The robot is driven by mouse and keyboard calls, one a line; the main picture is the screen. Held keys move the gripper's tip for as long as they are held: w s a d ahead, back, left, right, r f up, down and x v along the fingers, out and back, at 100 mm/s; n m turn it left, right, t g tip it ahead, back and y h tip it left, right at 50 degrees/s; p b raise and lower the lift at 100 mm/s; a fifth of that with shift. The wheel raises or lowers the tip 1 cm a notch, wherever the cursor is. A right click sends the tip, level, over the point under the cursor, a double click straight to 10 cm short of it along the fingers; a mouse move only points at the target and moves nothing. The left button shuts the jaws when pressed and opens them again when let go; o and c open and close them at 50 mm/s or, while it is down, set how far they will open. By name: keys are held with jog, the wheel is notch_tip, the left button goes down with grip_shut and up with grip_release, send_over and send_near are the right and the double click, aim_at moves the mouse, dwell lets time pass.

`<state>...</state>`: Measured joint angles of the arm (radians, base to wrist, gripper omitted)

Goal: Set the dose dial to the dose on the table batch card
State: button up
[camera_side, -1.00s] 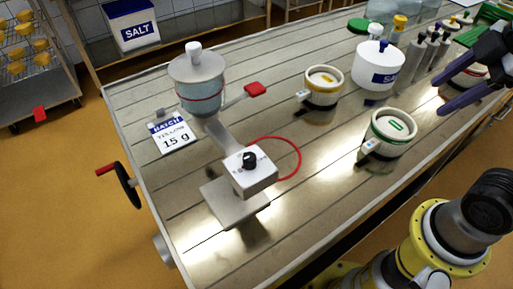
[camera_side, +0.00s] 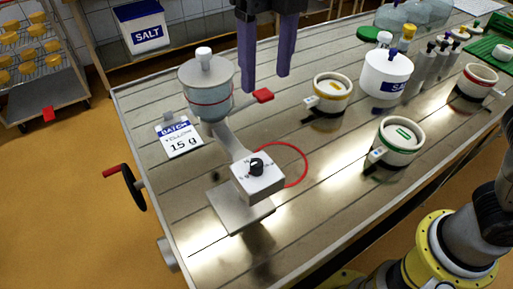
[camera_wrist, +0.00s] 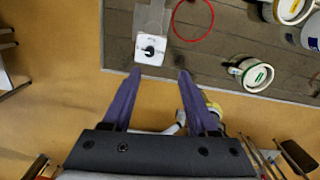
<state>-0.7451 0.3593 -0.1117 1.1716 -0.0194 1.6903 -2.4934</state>
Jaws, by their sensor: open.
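The dose dial (camera_side: 256,166) is a black knob on the white top of a grey dispenser box (camera_side: 258,183), with small marks around it too small to read. In the wrist view the dial (camera_wrist: 149,51) lies ahead of my fingertips. The batch card (camera_side: 180,138) lies on the table and reads "BATCH YELLOW 15 g". My gripper (camera_side: 265,82) has two purple fingers, apart and empty, pointing down above the table, behind the dial in the side view. The open fingers also show in the wrist view (camera_wrist: 160,75).
A red ring (camera_side: 303,166) lies beside the box. Moulds with yellow (camera_side: 331,88), green (camera_side: 401,134) and red (camera_side: 480,75) bands and a salt tub (camera_side: 386,72) stand to the right.

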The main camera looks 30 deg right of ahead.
aim_at(256, 162)
jog(key=shift+n, duration=0.4)
jog(key=f, duration=0.5)
jog(key=a+f, duration=0.1)
jog(key=f, duration=0.4)
jog(key=s+a+f, duration=0.1)
jog(key=f, duration=0.5)
jog(key=shift+s+a, duration=0.1)
jog(key=shift+a, duration=0.1)
jog(key=shift+r, duration=0.1)
grip_shut()
